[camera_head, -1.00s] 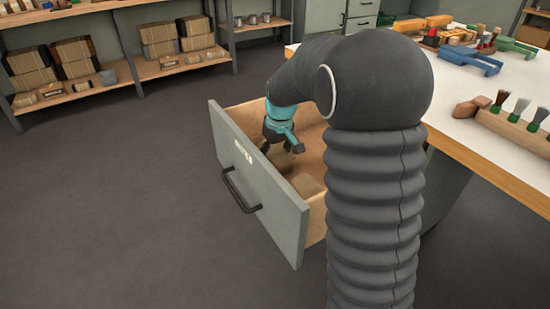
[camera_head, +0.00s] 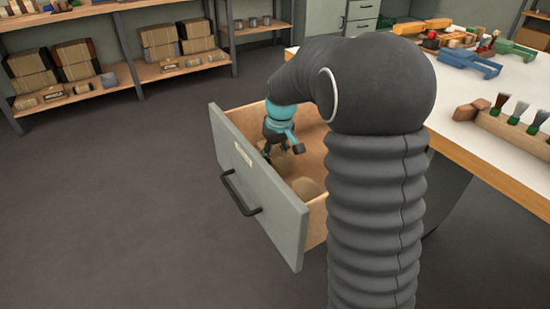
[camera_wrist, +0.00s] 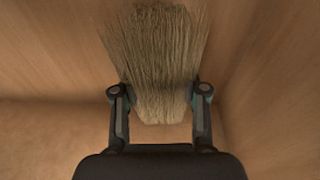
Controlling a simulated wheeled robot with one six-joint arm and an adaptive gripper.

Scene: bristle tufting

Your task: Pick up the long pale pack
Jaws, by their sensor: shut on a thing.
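The long pale pack (camera_wrist: 158,55) is a bundle of pale tan bristles in the wrist view. My gripper (camera_wrist: 160,95) is shut on it, one finger against each side near its lower end. In the head view my gripper (camera_head: 274,153) reaches down inside the open drawer (camera_head: 262,185). The pack is mostly hidden there by my gripper and the drawer front.
The drawer's grey front and wooden walls stand close around my gripper. The white-topped workbench (camera_head: 490,150) beside it holds a brush block (camera_head: 515,128) and several tools. Shelves (camera_head: 110,95) with packs stand at the back left. The floor between is clear.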

